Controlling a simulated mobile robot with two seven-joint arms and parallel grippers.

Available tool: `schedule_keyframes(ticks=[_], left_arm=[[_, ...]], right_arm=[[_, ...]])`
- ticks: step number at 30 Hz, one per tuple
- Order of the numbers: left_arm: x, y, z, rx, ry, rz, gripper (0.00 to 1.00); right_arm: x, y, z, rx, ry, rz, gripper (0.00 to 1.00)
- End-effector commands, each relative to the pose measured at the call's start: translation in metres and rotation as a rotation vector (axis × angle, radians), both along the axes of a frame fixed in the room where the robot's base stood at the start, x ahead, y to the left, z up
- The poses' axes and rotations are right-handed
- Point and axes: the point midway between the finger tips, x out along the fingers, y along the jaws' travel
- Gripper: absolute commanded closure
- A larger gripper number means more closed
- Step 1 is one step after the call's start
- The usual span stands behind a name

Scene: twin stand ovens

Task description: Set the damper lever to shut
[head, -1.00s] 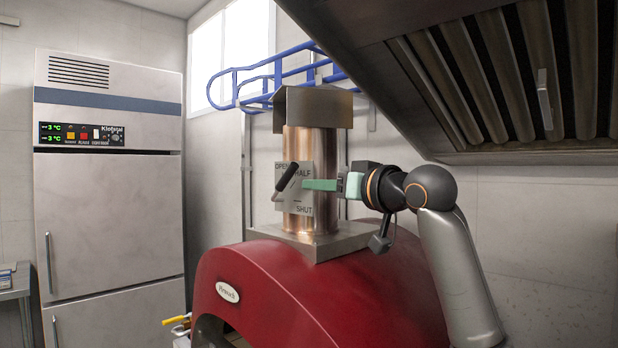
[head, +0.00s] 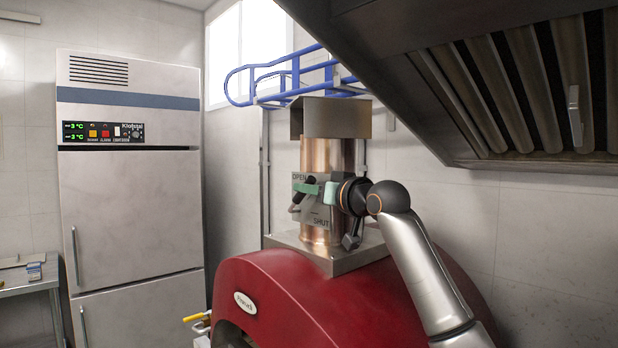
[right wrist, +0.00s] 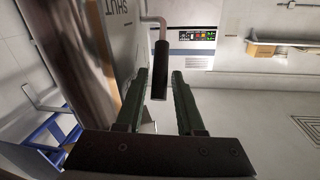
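The damper lever's black grip (head: 297,200) shows in the head view at the left of its metal plate (head: 318,214), partly hidden by my right gripper (head: 308,189). The plate is on the copper flue and reads OPEN at its top and SHUT at its lower right; HALF is hidden. In the right wrist view the black grip (right wrist: 160,70) hangs on a bent silver rod. Its free end appears between the green fingertips of my right gripper (right wrist: 159,78), with gaps showing on both sides. The fingers are apart. My left gripper is not in view.
The red oven (head: 290,295) stands below the flue. A dark steel hood (head: 470,70) overhangs from the upper right. Blue rails (head: 290,80) run behind the flue. A steel fridge (head: 130,200) stands at left, with open space between it and the oven.

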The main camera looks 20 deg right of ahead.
Motion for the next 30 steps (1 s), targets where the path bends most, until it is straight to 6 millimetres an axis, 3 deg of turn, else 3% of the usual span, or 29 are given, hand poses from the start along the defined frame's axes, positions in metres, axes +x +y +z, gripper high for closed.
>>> schedule_keyframes(ticks=[12, 22, 30], left_arm=[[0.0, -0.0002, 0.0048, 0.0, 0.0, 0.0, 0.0], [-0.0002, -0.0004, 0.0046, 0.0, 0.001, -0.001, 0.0], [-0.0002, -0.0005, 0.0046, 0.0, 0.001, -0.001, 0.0]], right_arm=[[0.0074, 0.0022, -0.0013, -0.001, 0.001, 0.0, 0.63], [0.0072, 0.0019, -0.001, 0.0, 0.0, 0.0, 1.0], [0.007, 0.0018, -0.0008, 0.0, 0.0, 0.0, 1.0]])
